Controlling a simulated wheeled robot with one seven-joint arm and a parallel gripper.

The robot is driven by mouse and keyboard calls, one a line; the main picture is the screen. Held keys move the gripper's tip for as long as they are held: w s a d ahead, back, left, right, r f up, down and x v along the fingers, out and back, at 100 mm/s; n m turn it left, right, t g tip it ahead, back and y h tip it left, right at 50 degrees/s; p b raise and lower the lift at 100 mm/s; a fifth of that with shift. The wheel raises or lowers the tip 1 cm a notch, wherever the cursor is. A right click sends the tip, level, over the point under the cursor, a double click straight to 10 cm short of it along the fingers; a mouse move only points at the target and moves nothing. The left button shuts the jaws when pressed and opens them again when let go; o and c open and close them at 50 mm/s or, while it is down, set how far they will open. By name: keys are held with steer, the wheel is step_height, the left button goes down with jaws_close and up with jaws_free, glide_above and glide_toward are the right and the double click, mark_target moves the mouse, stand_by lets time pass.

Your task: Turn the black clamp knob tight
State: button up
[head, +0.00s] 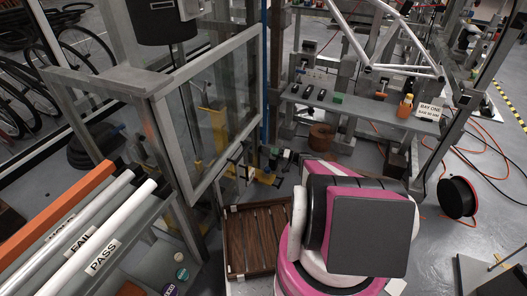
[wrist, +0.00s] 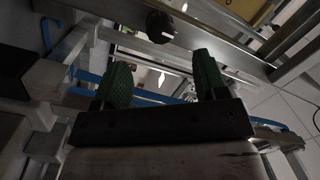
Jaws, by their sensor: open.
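A round black knob (wrist: 160,27) with a small white mark shows at the top middle of the wrist view, beside a grey metal rail. I take it to be the clamp knob. My gripper (wrist: 162,76) is open, its two green ridged fingers wide apart with nothing held between them. The knob lies beyond the fingertips, roughly in line with the gap, and is apart from them. In the head view my pink and white arm covers the lower middle, and I cannot clearly make out the gripper or the knob there.
A framed clear panel (head: 213,110) stands left of my arm. A brown slatted crate (head: 233,272) sits below it. Orange, grey and white tubes, with FAIL and PASS labels, lie at lower left. A shelf (head: 345,108) holds small items behind; a black cable reel (head: 457,197) stands right.

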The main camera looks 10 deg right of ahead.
mark_target(262, 150)
steer(key=x, duration=0.7)
steer(key=c, duration=0.9)
